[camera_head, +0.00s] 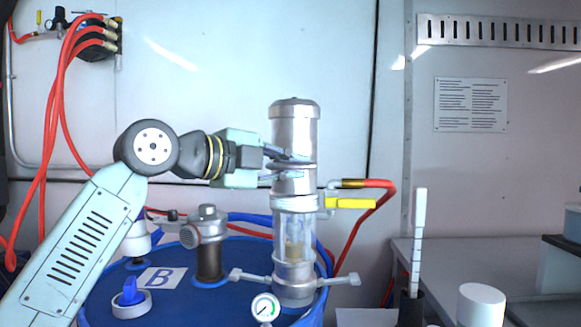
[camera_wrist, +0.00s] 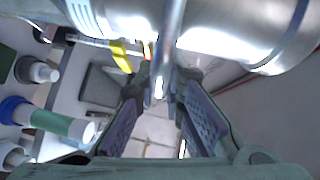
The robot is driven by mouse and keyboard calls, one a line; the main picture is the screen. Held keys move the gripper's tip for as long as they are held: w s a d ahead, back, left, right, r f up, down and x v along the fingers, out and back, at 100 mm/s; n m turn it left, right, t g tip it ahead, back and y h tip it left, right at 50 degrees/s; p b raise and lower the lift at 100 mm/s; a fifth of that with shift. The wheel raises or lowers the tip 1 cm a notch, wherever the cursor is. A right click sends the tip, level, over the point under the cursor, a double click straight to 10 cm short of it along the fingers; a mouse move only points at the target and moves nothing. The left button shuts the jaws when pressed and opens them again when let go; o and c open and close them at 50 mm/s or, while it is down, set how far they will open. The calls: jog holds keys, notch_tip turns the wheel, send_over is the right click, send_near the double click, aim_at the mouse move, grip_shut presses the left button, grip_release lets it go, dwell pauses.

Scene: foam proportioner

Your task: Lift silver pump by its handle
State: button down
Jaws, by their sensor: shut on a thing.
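The silver pump (camera_head: 296,130) is a tall upright metal cylinder with a clear lower section and a side lever at its foot. It stands at the blue barrel's (camera_head: 185,290) right side; I cannot tell whether its foot bears on the barrel. My gripper (camera_head: 287,166) reaches in from the left at the pump's upper body. In the wrist view, my gripper's fingers (camera_wrist: 166,85) are shut on the thin metal handle (camera_wrist: 169,45), with the shiny pump body (camera_wrist: 245,30) beside it. The fingertips partly hide the handle.
A yellow-handled valve (camera_head: 350,203) with a red hose is beside the pump. A gauge (camera_head: 265,308) is low in front. A second metal fitting (camera_head: 208,245) stands on the barrel to the left. A grey bench (camera_head: 520,265) with a white cylinder (camera_head: 481,303) is at right.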

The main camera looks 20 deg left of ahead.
aim_at(289, 109)
notch_tip(289, 109, up, 10)
jog(key=p, duration=0.7)
jog(key=shift+f, duration=0.1)
jog(key=c, duration=1.9)
grip_release()
jog(key=shift+c, duration=0.2)
jog(key=shift+s, duration=0.1)
jog(key=v, duration=1.2)
